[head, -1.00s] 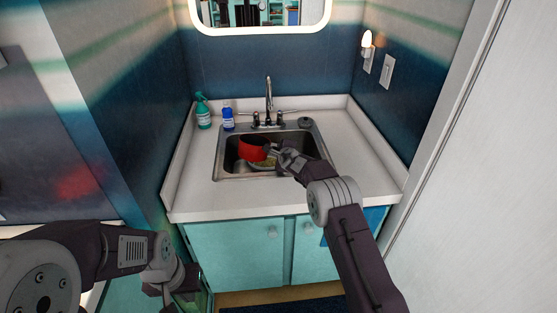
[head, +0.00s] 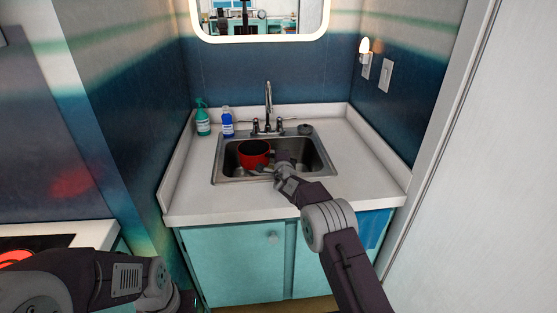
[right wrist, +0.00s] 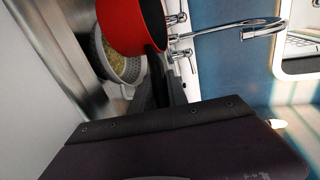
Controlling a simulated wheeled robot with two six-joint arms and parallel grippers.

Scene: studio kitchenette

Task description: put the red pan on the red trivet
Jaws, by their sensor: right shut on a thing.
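The red pan (head: 254,160) is in the sink area, its dark opening facing up in the head view. My right gripper (head: 274,169) is shut on its black handle, at the pan's right. The right wrist view shows the red pan (right wrist: 133,25) and the dark gripper fingers (right wrist: 160,88) at the handle. A flat red round thing (head: 14,257), which looks like the red trivet, lies at the far left, partly cut off by the frame and my left arm. My left gripper (head: 187,302) is barely visible at the bottom edge; its jaws cannot be made out.
A grey colander (right wrist: 128,68) with yellowish contents sits in the metal sink (head: 310,158), beside and below the pan. The faucet (head: 268,100) stands behind. A green bottle (head: 202,120) and a blue bottle (head: 227,124) stand at the back left. The front counter (head: 205,200) is clear.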

